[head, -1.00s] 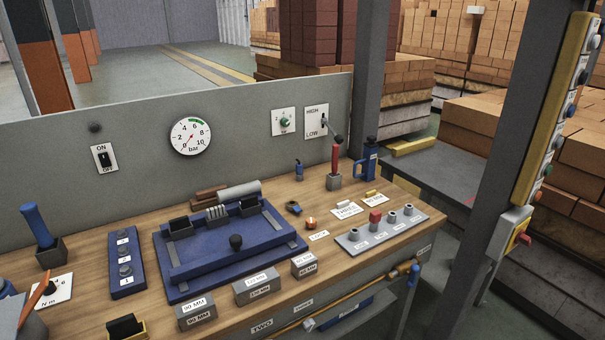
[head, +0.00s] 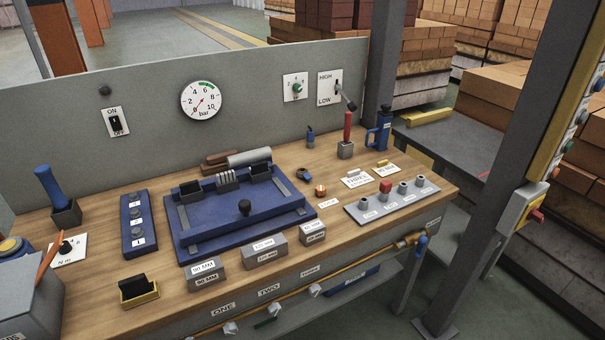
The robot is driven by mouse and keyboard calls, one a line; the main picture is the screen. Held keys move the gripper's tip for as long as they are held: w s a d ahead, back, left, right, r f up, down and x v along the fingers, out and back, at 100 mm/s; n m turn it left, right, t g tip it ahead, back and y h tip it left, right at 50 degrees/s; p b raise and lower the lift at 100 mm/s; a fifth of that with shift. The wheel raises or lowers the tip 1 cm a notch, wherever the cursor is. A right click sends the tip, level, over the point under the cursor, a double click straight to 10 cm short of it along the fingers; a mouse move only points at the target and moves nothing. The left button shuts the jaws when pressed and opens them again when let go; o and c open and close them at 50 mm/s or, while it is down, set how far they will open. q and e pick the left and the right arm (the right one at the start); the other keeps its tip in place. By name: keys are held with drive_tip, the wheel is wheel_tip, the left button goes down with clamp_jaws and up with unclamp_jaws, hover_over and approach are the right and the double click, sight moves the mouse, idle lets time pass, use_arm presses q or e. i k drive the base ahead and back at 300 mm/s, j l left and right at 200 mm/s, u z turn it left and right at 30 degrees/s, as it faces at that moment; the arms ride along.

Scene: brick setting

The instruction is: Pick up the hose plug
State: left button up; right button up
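No part is labelled as a hose plug, and I cannot tell for certain which one it is. A small red plug-like cap (head: 385,186) sits on a grey strip (head: 368,212) with several grey sockets, at the right of the wooden bench. Behind it, a small grey piece (head: 359,173) and a small yellow piece (head: 382,163) lie on white label cards. A dark blue ring-like fitting (head: 303,175) lies left of the cards. Neither of my grippers is in view.
A blue fixture tray (head: 190,248) fills the middle of the bench (head: 95,290). Grey labelled blocks (head: 265,251) stand along its front. A red-handled tool (head: 347,128) and a blue bottle-like object (head: 380,132) stand at the back right. A grey post (head: 500,190) rises beyond the right end.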

sight(311, 134)
drive_tip(key=i+l+u, duration=0.15)
drive_tip(key=l, duration=0.25)
drive_tip(key=i+l+u, duration=0.15)
drive_tip(key=l, duration=0.3)
drive_tip(key=i+l+u, duration=0.15)
drive_tip(key=l, duration=0.25)
drive_tip(key=i+l+u, duration=0.15)
drive_tip(key=l, duration=0.3)
drive_tip(key=k, duration=0.05)
